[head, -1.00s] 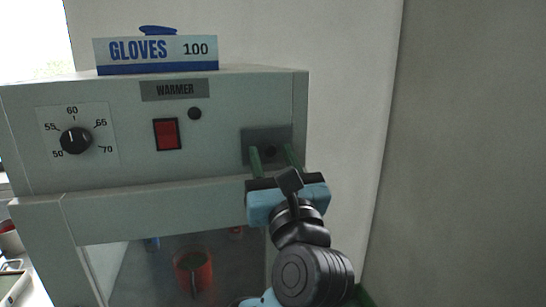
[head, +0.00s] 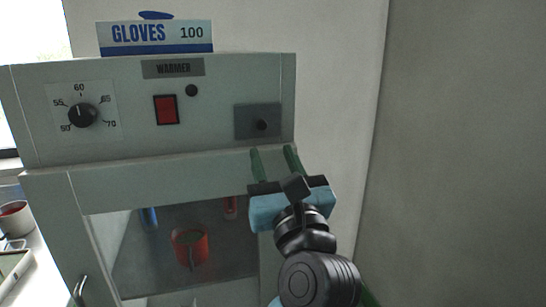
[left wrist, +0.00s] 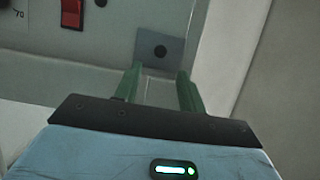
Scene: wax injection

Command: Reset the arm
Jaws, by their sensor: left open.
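My left gripper (head: 273,160) is open and empty, with two green fingers apart in front of the warmer (head: 60,150). My right gripper is not in view.
The warmer has a temperature dial (head: 82,115), a red switch (head: 166,109) and a window showing a red cup (head: 189,248). A gloves box (head: 155,37) sits on top. A white pot (head: 14,219) stands at left. A bare wall (head: 450,150) is at right.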

